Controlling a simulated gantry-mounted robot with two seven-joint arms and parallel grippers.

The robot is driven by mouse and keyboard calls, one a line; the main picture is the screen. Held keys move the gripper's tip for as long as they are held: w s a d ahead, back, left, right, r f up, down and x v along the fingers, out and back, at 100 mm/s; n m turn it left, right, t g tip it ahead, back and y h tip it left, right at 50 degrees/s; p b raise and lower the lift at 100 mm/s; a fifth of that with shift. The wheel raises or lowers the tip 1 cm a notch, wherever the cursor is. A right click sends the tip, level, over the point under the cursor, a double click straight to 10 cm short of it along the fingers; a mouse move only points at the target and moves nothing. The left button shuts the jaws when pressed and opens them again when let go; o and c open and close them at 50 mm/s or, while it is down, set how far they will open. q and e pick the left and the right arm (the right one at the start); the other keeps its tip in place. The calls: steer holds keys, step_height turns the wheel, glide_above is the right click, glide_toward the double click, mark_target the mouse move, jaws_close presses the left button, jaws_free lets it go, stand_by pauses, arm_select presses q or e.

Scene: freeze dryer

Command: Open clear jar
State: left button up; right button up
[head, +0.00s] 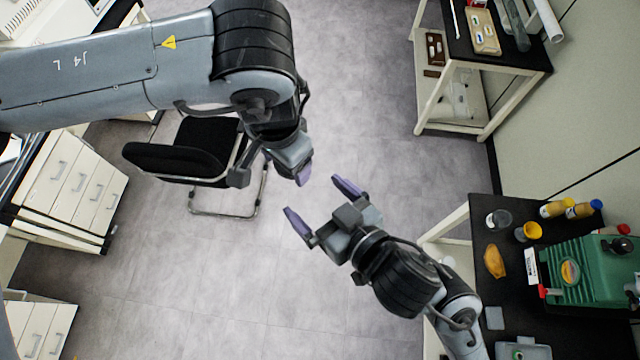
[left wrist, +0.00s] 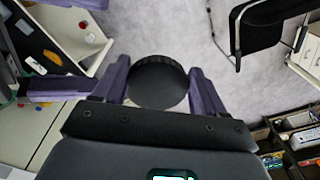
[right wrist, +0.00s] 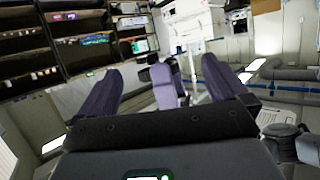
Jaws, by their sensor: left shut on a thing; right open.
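A round black ribbed lid (left wrist: 158,82) sits between the two purple fingers of my left gripper (left wrist: 160,90) in the left wrist view. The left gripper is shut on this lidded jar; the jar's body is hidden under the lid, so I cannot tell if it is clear. In the head view the left gripper (head: 303,172) hangs over open floor and the jar does not show. My right gripper (head: 324,205) is open and empty, just below and right of the left one. The right wrist view shows the left gripper's fingers (right wrist: 165,85) ahead, between the right fingers.
A black-topped bench (head: 480,265) at right holds a green machine (head: 600,270), a grey jar (head: 498,218), a yellow-lidded jar (head: 530,231) and bottles (head: 583,209). A black chair (head: 200,150) stands behind the left arm.

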steer(key=shift+t, duration=0.3)
steer(key=shift+w+a+r, duration=0.1)
steer(key=shift+w+a, duration=0.65)
steer(key=shift+w, duration=0.4)
steer(key=shift+w+a, duration=0.8)
steer(key=shift+w, duration=0.3)
steer(key=shift+w+a+r, duration=0.1)
steer(key=shift+w+a, duration=0.65)
steer(key=shift+w, duration=0.4)
steer(key=shift+c, duration=0.2)
steer(key=shift+n, duration=0.3)
steer(key=c, duration=1)
arm_select(q)
steer(key=o, duration=1.2)
steer(key=shift+s+d, duration=0.1)
steer(key=shift+d, duration=0.05)
steer(key=shift+r, duration=0.1)
